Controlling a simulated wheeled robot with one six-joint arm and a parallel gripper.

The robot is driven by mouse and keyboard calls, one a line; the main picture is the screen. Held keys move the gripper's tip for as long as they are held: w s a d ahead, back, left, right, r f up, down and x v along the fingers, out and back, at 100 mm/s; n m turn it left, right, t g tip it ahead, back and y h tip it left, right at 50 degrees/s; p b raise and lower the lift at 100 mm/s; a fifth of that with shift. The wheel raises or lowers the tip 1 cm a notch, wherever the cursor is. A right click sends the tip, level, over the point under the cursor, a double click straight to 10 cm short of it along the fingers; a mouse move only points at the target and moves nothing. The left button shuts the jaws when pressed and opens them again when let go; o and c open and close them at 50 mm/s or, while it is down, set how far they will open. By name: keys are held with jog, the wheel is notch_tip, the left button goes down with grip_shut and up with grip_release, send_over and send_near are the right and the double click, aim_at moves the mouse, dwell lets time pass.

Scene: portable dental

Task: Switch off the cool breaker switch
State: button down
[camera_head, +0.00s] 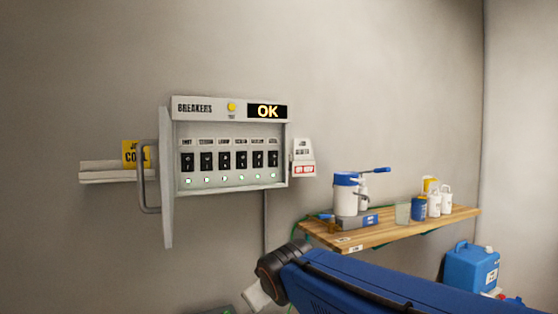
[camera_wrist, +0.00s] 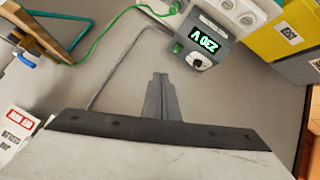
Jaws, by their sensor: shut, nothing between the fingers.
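In the head view the grey breaker box (camera_head: 231,124) hangs on the wall, its display reading OK in yellow. It holds a row of several black breaker switches (camera_head: 224,160) under small labels, with small lights below them. The labels are too small to tell which switch is cool. The box's door (camera_head: 167,200) stands open at the left, with a handle (camera_head: 150,178). My gripper (camera_wrist: 160,80) is shut and empty in the wrist view. In the head view my arm ends low, below the box and apart from the switches; the fingertips cannot be made out there.
A yellow card (camera_head: 130,151), partly behind the handle, stands on a white ledge (camera_head: 100,178). A white-and-red sign (camera_head: 303,158) is right of the box. A wooden shelf (camera_head: 385,233) juts out at the right. The wrist view shows a meter (camera_wrist: 203,50) and green cable (camera_wrist: 100,40).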

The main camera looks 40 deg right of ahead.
jog(key=w+d+r+n+t, duration=0.3)
jog(key=d+r+n, duration=0.1)
jog(key=d+r, duration=0.3)
jog(key=w+d+r+n+t, duration=0.3)
jog(key=d+r+n, duration=0.2)
jog(key=r, duration=0.6)
jog(key=w+d+r+n+t+h, duration=0.1)
jog(key=w+d+r+n+t, duration=0.2)
jog(key=d+r, duration=0.6)
jog(key=shift+w+n+t, duration=0.2)
jog(key=shift+n+t, duration=0.4)
jog(key=shift+n, duration=0.4)
jog(key=shift+w+d, duration=0.15)
send_near(275, 156)
jog(key=x, duration=0.5)
jog(key=shift+x, duration=0.8)
